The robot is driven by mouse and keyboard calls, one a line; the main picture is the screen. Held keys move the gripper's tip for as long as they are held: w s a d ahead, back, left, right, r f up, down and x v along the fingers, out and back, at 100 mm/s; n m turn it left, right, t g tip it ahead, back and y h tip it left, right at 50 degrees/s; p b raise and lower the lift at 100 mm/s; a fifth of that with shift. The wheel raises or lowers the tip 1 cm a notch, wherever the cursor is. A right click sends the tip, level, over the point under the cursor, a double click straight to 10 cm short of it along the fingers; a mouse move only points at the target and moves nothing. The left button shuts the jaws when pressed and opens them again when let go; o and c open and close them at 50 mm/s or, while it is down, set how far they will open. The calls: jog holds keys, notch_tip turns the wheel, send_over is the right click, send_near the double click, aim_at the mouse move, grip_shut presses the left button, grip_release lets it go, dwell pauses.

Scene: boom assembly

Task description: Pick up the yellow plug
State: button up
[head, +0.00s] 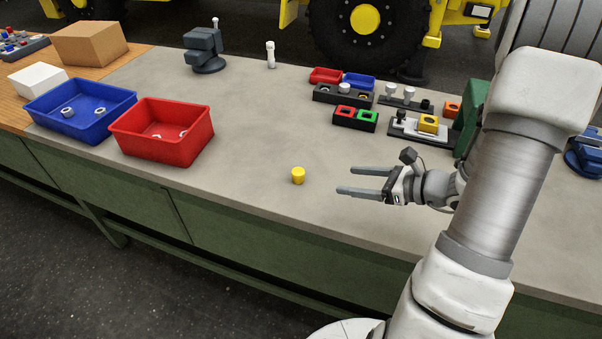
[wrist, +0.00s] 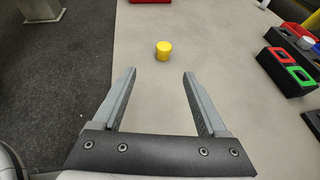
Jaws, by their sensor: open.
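The yellow plug (head: 298,175) is a small yellow cylinder standing upright on the grey bench top, with clear space around it. It also shows in the wrist view (wrist: 164,50), beyond my fingertips and roughly midway between them. My gripper (head: 356,181) is open and empty, to the right of the plug in the head view, with its fingers pointing left toward it. In the wrist view, the two parallel grey fingers (wrist: 159,74) are spread wide with only bench surface between them.
A red bin (head: 162,145) and a blue bin (head: 80,112) stand at left with small parts inside. Fixtures with a red and a green socket block (head: 355,117) stand behind my gripper. A grey vise-like device (head: 204,50) stands at the back. The bench's front edge lies near the plug.

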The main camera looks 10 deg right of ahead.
jog(key=shift+w+f, duration=0.15)
jog(key=shift+f, duration=0.2)
jog(key=b, duration=0.2)
send_near(298, 171)
jog(key=x, duration=0.5)
jog(key=shift+s+f, duration=0.25)
jog(key=shift+f, duration=0.05)
jog(key=shift+x, duration=2.8)
jog(key=shift+w+d, duration=0.1)
jog(key=shift+d, duration=0.1)
grip_shut()
